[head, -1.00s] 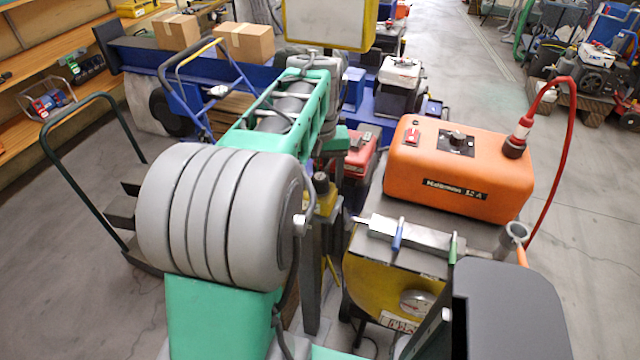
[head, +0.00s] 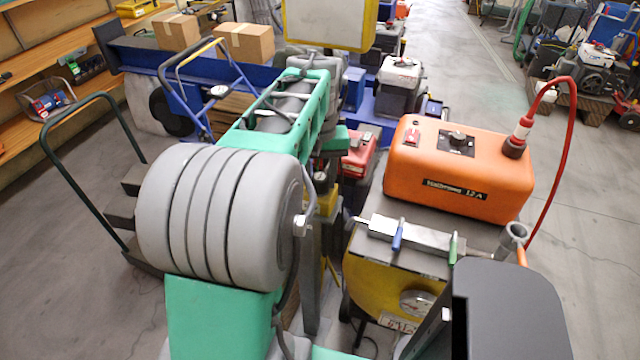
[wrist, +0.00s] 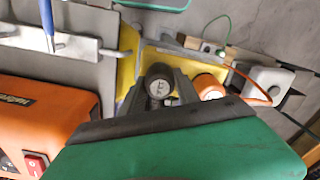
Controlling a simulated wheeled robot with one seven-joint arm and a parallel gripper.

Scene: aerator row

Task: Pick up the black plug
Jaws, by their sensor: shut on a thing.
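In the wrist view my gripper (wrist: 166,92) is shut on the black plug (wrist: 159,82). The plug is a dark, stubby piece with a pale, round, marked end face, held between dark jaws. An orange cylinder (wrist: 209,86) sits just right of the jaws. My gripper's green body covers the lower part of this view. In the head view the gripper and plug are largely hidden behind my arm, and I cannot make out the jaws there. I cannot tell whether the plug is clear of what lies under it.
An orange power box (head: 460,170) with a red cable (head: 572,130) stands right of my arm on a grey-topped yellow machine (head: 375,285) with a gauge. A green-handled cart (head: 85,110) stands left. Open floor (head: 590,260) lies at right.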

